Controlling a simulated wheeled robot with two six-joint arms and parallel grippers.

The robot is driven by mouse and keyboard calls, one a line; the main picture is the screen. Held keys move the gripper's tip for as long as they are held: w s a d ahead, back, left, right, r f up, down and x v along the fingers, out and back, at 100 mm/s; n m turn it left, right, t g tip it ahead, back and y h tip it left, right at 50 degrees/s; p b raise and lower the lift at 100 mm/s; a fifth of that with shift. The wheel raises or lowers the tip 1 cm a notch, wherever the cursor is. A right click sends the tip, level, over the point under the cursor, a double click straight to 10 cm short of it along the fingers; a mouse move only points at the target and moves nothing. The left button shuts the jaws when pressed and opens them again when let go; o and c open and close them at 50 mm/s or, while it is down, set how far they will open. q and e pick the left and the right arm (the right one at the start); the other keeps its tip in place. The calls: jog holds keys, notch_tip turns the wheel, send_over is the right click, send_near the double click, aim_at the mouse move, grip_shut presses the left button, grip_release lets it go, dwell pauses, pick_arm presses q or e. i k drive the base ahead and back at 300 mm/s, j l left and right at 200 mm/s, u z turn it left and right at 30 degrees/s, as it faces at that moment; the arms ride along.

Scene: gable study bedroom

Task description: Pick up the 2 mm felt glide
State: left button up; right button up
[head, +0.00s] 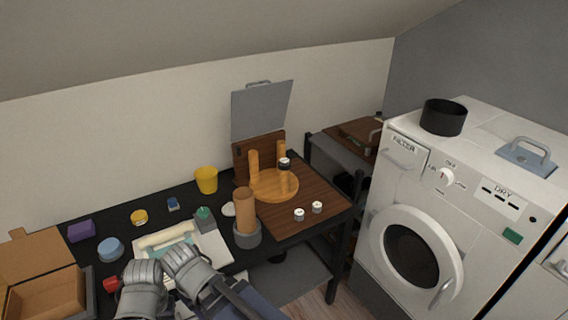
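Small white round pieces with dark marks on top, which look like glides, show in the head view. One glide (299,214) and another glide (317,207) stand on the brown wooden board (325,190). A third, dark-banded glide (284,162) sits at the top of a leg of the upturned round wooden stool (268,192). The markings are too small to tell which is 2 mm. My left gripper (141,273) and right gripper (184,258) are side by side over the front of the black table, far left of the glides. Their finger gaps are unclear.
A wooden cylinder (245,205) stands in a grey holder (247,236) between my grippers and the glides. A yellow cup (206,179), a blue round tub (110,248) and a cardboard box (40,298) are on the table. A washer-dryer (400,200) stands right.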

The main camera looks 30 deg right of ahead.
aim_at(285, 161)
jog(key=i+l, duration=0.1)
jog(key=i, duration=0.35)
jog(key=z, duration=2.25)
